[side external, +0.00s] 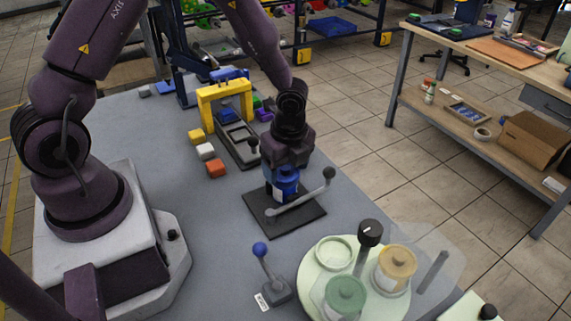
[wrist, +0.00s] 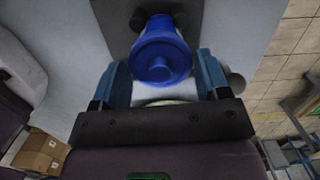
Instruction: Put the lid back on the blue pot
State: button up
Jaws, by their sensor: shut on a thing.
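The blue pot (side external: 286,191) stands upright on a black plate with a lever, and a pale label shows on its side. My gripper (side external: 285,172) points down right over the pot's top. In the wrist view, my gripper (wrist: 163,82) has its two teal fingers on either side of the round blue lid (wrist: 160,62), which has a raised middle. It is shut on the lid. The lid lines up with the blue pot (wrist: 158,28) beneath it. I cannot tell whether the lid is fully seated, as the fingers hide the rim in the side view.
The black plate (side external: 257,222) carries a grey lever (side external: 300,197) close by my gripper. A round turntable (side external: 312,266) with a green pot (side external: 345,297) and a yellow pot (side external: 396,268) stands at front right. A blue-knobbed lever (side external: 267,270), a yellow arch (side external: 224,92) and small blocks are nearby.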

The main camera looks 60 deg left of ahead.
dwell(0.3)
jog(key=o, duration=1)
jog(key=shift+r, duration=3.45)
grip_shut()
